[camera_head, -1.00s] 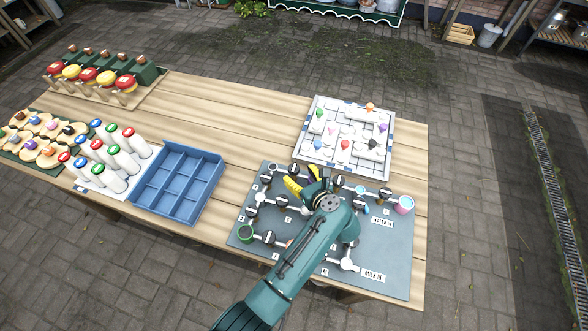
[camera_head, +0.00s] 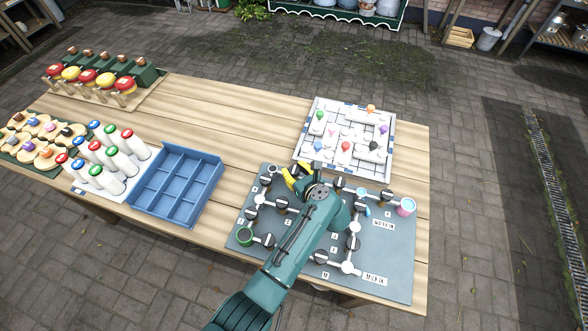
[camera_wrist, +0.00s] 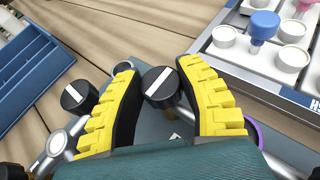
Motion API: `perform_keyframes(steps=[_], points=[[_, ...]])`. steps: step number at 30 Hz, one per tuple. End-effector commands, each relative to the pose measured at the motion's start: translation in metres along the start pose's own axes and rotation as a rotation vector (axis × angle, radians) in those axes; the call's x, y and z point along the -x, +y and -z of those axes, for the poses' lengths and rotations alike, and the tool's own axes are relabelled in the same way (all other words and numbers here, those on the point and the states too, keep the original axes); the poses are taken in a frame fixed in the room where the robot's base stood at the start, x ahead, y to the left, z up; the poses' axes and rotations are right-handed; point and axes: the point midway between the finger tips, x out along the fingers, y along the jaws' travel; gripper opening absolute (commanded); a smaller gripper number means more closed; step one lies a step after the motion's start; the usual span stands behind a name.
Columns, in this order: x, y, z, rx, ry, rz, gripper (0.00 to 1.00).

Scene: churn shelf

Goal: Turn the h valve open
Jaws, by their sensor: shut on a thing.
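A grey valve board (camera_head: 385,262) lies on the table, with white pipes and several black knobs marked with white bars. My gripper (camera_head: 298,174) is at the board's far edge, its yellow fingers pointing down. In the wrist view, my gripper (camera_wrist: 156,72) has one finger on each side of a black knob (camera_wrist: 160,85), and is shut on it. The knob's white bar runs diagonally between the fingers. My arm hides this knob in the head view. The letter labels are too small to read, so I cannot tell if this is the h valve.
Another black knob (camera_wrist: 79,96) stands just left of the fingers. A white maze-like board (camera_head: 312,152) with coloured pegs lies behind the valve board. A blue divided tray (camera_head: 176,178) is at the left. A pink-rimmed cup (camera_head: 405,207) sits at the board's right.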

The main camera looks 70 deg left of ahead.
Motion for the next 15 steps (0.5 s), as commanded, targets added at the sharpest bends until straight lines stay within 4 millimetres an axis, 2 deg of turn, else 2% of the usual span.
perform_keyframes(steps=[8, 15], points=[[-0.0008, 0.0001, 0.0023, 0.007, 0.002, -0.019, 0.01], [-0.0019, -0.0016, 0.0046, 0.05, 0.001, -0.118, 0.01]])
